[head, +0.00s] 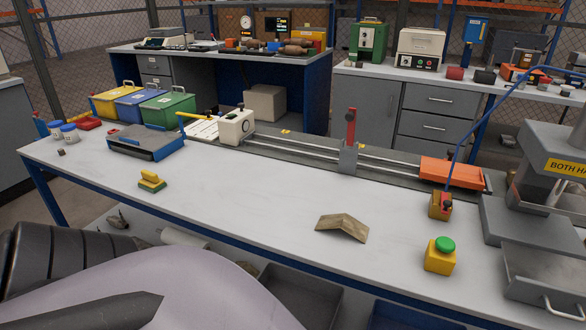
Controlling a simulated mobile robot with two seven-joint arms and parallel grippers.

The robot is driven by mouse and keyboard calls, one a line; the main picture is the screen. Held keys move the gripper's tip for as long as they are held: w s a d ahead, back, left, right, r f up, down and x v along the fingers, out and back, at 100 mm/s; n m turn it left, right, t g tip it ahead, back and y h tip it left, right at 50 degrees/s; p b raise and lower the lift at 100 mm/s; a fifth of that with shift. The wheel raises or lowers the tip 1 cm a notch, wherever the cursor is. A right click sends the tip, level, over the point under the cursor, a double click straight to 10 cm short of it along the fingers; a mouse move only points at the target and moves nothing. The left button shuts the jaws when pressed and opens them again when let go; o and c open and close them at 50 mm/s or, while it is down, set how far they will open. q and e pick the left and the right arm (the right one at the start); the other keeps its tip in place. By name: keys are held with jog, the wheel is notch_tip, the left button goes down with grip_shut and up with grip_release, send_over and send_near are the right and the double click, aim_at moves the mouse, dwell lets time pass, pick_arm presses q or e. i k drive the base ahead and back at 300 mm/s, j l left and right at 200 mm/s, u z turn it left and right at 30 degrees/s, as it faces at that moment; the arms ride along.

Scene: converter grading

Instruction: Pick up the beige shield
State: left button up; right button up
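The beige shield (342,228) is a bent, roof-shaped plate with a dull, stained surface. It lies on the white workbench (235,200) near its front edge, right of the middle in the head view, with its ridge up. Nothing covers it and nothing touches it except the bench top. Neither of my grippers can be made out in the head view. Only dark and pale parts of my own body show at the lower left, well apart from the shield.
A yellow box with a green button (440,255) stands right of the shield, and a grey press (535,210) beyond it. A long rail fixture (348,158) runs behind. A yellow-handled block (151,181) sits left. Bench around the shield is clear.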

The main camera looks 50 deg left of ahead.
aim_at(331, 221)
jog(key=u, duration=1.25)
jog(key=i+j+z, duration=0.1)
jog(key=j+z, duration=0.85)
jog(key=k+j+z, duration=0.1)
jog(key=j+z, duration=0.35)
jog(key=j, duration=0.2)
